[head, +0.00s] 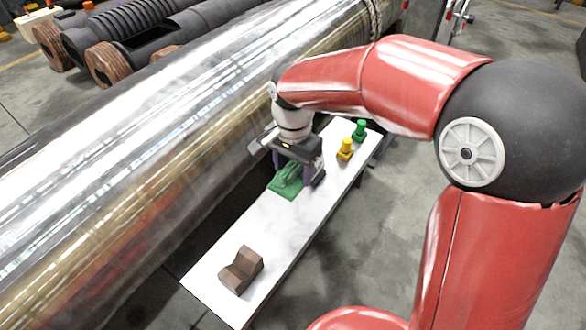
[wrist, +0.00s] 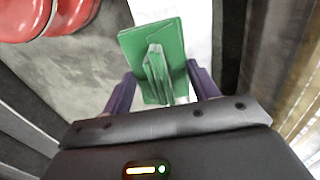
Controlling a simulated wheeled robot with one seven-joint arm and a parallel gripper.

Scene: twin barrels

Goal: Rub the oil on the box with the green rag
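The green rag (head: 287,181) lies on the long white-topped surface (head: 268,232) with a raised fold in its middle. It also shows in the wrist view (wrist: 133,48). My gripper (head: 305,172) is right over the rag, pointing down. In the wrist view its two purple fingers (wrist: 160,90) are apart, one on each side of the raised fold, with gaps to it. A brown notched block (head: 241,270) sits at the near end of the white surface. I cannot tell which thing is the box, and I make out no oil.
A yellow bottle-like object (head: 345,150) and a green one (head: 360,130) stand at the far end of the white surface. A big shiny metal barrel (head: 150,130) runs along its left side. The white top between rag and brown block is clear.

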